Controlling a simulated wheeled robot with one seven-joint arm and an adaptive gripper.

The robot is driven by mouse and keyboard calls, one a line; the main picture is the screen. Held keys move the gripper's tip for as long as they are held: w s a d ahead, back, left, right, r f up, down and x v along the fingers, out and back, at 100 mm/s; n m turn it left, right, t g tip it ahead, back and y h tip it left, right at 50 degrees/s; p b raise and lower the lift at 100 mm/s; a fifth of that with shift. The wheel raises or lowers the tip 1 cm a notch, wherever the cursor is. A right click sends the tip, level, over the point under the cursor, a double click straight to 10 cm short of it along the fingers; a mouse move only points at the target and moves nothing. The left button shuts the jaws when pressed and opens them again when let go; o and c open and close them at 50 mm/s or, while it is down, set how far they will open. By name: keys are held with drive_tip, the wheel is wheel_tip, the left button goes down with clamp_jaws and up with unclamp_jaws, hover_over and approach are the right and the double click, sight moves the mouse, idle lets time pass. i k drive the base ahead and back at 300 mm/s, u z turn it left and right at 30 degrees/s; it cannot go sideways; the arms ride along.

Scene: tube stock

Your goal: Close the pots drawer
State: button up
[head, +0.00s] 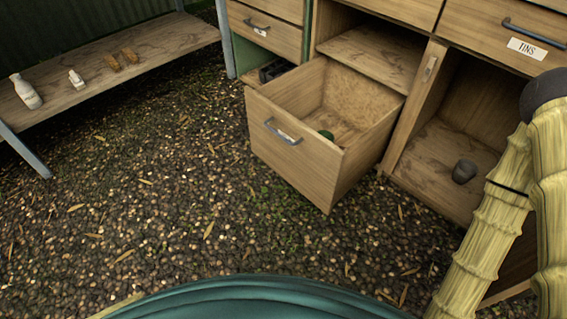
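A wooden drawer (290,155) low in the cabinet stands pulled far out over the ground. A small green round thing (326,134) lies inside near the front; the rest of the visible floor of the drawer looks bare. My gripper is not in view, so its state and its distance from the drawer do not show.
The cabinet has a closed drawer labelled TINS (527,48) and, right of the open drawer, an open compartment (440,150) with a dark grey pot-like thing (464,171). A low wooden bench (110,75) with small items stands at left. Gravel (150,200) before the drawer is clear.

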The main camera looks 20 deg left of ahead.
sight(286, 115)
drive_tip(key=u, duration=0.4)
drive_tip(key=k, duration=0.45)
drive_tip(key=i, duration=1.05)
drive_tip(key=u, duration=0.35)
